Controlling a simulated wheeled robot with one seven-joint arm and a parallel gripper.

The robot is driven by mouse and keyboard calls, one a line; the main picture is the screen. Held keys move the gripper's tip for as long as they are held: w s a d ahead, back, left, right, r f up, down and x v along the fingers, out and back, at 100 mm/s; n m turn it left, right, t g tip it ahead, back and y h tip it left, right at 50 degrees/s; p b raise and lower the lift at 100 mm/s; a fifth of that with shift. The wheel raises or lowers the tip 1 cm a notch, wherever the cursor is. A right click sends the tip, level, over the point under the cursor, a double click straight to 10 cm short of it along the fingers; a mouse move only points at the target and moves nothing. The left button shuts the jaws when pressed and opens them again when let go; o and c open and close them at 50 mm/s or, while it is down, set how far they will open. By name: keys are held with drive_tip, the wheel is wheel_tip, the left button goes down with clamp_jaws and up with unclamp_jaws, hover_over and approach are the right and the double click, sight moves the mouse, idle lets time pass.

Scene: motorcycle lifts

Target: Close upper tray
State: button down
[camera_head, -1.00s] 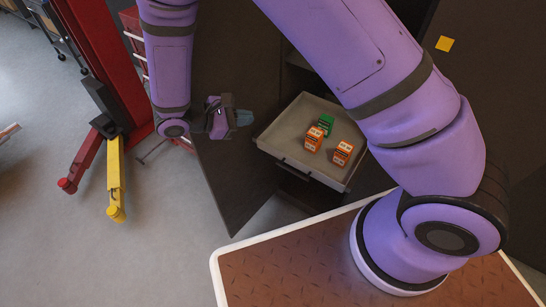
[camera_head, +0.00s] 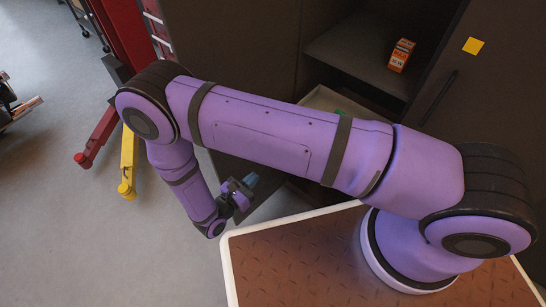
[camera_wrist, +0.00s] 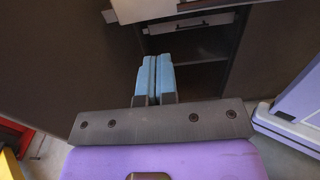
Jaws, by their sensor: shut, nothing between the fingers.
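The light grey tray (camera_head: 322,98) shows in the head view only as a strip above my forearm, with a bit of a green box (camera_head: 340,111) in it. The rest is hidden behind the arm, so I cannot tell how far out it sits. In the wrist view a light grey tray front with a dark handle (camera_wrist: 192,22) lies beyond the fingers, inside the dark cabinet. My gripper (camera_head: 251,180) is below the forearm, apart from the tray. Its blue fingers (camera_wrist: 154,65) are shut together and empty.
An orange and white box (camera_head: 400,56) stands on the cabinet shelf (camera_head: 350,60) above the tray. A dark cabinet door with a yellow square (camera_head: 473,46) is at right. A red and yellow lift (camera_head: 128,165) stands at left, with open floor near it.

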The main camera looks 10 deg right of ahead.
drive_tip(key=x, duration=1.3)
drive_tip(key=shift+w+d, duration=0.25)
drive_tip(key=shift+d, duration=0.1)
